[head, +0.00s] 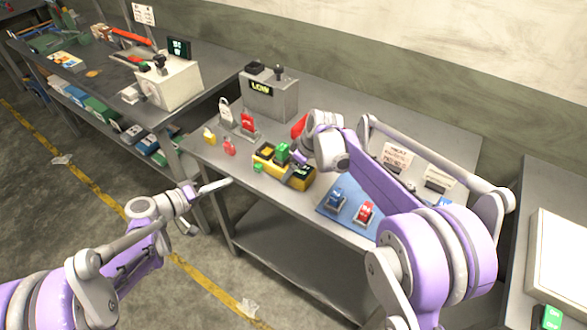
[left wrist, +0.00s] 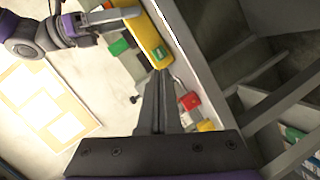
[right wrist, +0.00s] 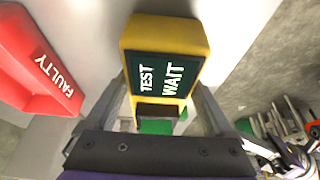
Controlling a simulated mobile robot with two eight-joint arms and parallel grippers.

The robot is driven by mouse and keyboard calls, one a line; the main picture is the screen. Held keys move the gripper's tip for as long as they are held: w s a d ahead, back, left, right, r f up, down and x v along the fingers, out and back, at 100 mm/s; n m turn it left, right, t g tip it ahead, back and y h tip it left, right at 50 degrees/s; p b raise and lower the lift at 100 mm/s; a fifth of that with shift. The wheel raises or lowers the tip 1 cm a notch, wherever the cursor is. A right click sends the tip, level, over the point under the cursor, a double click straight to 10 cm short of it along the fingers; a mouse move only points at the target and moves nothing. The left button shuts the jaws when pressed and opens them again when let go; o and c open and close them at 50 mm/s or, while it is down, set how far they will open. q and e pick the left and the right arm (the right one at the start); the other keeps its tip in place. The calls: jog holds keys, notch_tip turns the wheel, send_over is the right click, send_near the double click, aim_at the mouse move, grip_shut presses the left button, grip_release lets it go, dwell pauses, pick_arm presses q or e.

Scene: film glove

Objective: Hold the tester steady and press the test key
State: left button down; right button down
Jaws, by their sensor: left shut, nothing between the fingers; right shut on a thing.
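The tester is a yellow body (head: 267,161) lying on the middle table near its front edge; the right wrist view shows its yellow end (right wrist: 165,32) and a dark screen (right wrist: 163,75) reading TEST and WAIT. My right gripper (head: 298,160) is shut on the tester. Green parts show on top (head: 283,152) and by its left end (head: 257,168); I cannot tell which is the test key. My left gripper (head: 226,184) is shut and empty, left of the tester, apart from it. The left wrist view shows its closed fingers (left wrist: 158,82) below the yellow body (left wrist: 152,35).
A red tray marked FAULTY (right wrist: 38,62) stands beside the tester. A grey box marked LOW (head: 270,95) stands behind. Small red (head: 229,147) and yellow (head: 209,136) things lie at left. A blue mat (head: 330,208) holds blue and red items at right.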

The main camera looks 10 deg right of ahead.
aim_at(253, 185)
dwell(0.5)
pick_arm(q)
jog(key=w+d+f+n+t+y, duration=0.1)
jog(key=d+f+n+t+y, duration=0.35)
jog(key=t+y, duration=0.2)
jog(key=s+a+n+t+y, duration=0.1)
jog(key=y, duration=0.1)
jog(key=s+a+n+t+y, duration=0.1)
jog(key=s+y, duration=0.1)
jog(key=s+a+r+n+t+y, duration=0.1)
jog(key=s+y, duration=0.1)
jog(key=shift+a+n, duration=0.15)
jog(key=shift+n, duration=0.2)
jog(key=shift+w, duration=0.1)
jog(key=shift+w+d, duration=3.05)
jog(key=shift+d, duration=0.1)
jog(key=shift+w+d, duration=0.25)
jog(key=shift+d, duration=0.05)
